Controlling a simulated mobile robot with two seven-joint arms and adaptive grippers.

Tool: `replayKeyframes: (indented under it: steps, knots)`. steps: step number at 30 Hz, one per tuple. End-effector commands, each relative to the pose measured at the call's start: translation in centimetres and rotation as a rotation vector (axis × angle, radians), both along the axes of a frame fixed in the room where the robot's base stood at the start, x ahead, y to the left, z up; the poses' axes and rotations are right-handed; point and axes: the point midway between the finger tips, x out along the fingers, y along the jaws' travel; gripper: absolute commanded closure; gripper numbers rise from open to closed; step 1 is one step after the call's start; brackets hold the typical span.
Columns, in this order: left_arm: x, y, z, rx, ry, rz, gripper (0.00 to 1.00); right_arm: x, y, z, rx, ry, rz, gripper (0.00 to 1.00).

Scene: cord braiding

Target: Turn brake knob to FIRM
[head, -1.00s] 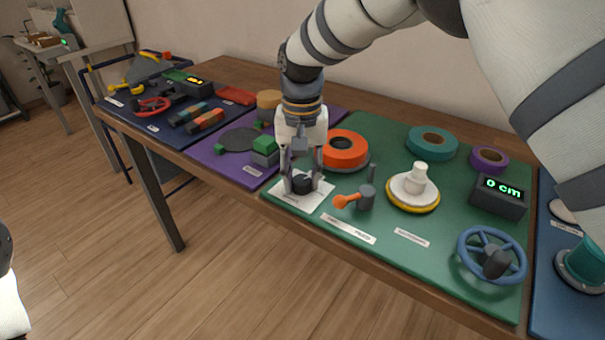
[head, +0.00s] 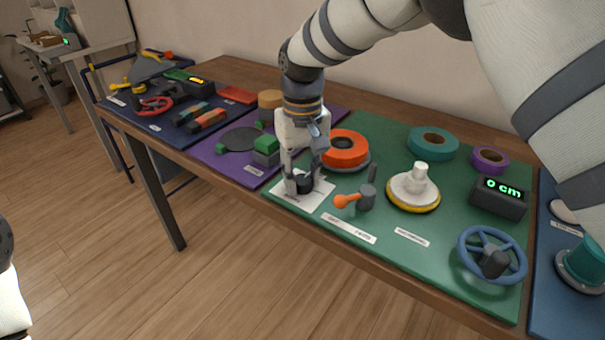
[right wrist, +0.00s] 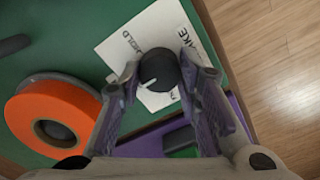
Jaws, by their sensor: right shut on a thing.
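The brake knob (right wrist: 158,70) is a small dark round knob on a white label plate (right wrist: 130,38), partly lettered "...AKE". It also shows in the head view (head: 304,185) at the front left of the green mat. My right gripper (head: 304,182) points down over it, with a finger on each side, shut on the knob. In the right wrist view the fingers (right wrist: 157,78) flank the knob, and its white pointer mark faces the lower left. The FIRM marking is not readable; fingers hide part of the plate. My left gripper is out of view.
An orange tape roll (head: 344,148) stands just behind the gripper. An orange-handled lever (head: 360,198) is close to its right. The green block (head: 265,147) on the purple mat is to its left. The table's front edge lies just before the plate.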

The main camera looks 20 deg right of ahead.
Motion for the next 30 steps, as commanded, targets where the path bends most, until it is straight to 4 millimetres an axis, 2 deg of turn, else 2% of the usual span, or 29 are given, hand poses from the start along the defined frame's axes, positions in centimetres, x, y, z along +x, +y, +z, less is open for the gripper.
replayKeyframes:
  steps: [7,8,10,11,20,23,30]
  knots:
    - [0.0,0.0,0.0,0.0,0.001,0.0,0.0,0.0,0.0,-0.1,0.0,0.002,-0.001,0.97]
    - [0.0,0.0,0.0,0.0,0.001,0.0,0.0,0.0,0.0,-0.1,0.0,0.002,-0.001,0.67]
    - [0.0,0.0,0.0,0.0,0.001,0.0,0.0,0.0,0.0,-0.1,0.0,0.002,-0.001,0.51]
    - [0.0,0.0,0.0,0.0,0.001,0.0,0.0,0.0,0.0,-0.1,0.0,0.002,-0.001,0.49]
    - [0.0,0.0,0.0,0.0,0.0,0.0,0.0,0.0,0.0,0.2,0.0,0.0,-0.001,0.49]
    - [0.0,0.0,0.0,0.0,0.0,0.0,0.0,0.1,0.0,1.8,0.0,-0.004,-0.002,0.49]
    - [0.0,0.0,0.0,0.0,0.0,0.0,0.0,0.1,0.0,8.3,0.001,-0.005,-0.002,0.49]
